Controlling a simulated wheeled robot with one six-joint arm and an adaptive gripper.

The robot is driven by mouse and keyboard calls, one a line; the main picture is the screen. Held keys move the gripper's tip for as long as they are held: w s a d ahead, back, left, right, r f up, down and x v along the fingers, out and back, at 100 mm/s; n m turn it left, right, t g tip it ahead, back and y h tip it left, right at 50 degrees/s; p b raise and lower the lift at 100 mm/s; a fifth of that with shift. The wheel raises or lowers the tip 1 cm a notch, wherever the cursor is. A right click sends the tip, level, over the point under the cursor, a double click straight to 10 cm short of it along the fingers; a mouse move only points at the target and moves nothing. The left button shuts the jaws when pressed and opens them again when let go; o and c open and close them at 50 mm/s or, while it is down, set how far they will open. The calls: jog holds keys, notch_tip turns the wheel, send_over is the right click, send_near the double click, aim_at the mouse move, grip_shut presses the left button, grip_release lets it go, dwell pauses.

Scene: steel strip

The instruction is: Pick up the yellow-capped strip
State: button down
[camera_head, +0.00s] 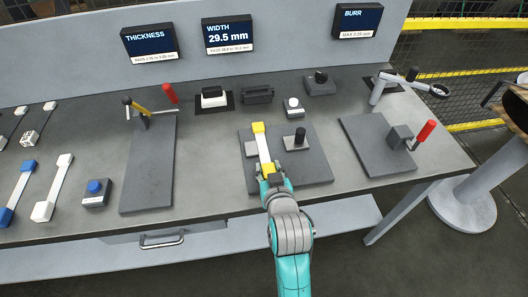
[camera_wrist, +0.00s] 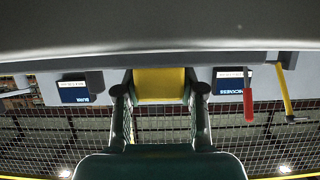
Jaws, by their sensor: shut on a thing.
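The yellow-capped strip (camera_head: 264,148) is pale with a yellow cap at each end, and lies over the left part of a dark grey plate (camera_head: 315,172) below the width display. My gripper (camera_head: 270,176) is at its near end, shut on the near yellow cap. In the wrist view the yellow cap (camera_wrist: 160,76) sits between the two fingers of my gripper (camera_wrist: 160,90). The rest of the strip is hidden there. I cannot tell whether the strip touches the plate or is slightly raised.
A black-topped post (camera_head: 298,139) stands on the plate, right of the strip. A clamp with a red handle (camera_head: 424,134) stands to the right. A blue-capped strip (camera_head: 18,195) and a white-capped strip (camera_head: 52,188) lie at left. A blue button (camera_head: 95,188) is near them.

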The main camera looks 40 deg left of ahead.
notch_tip(320, 180, up, 10)
dwell(0.6)
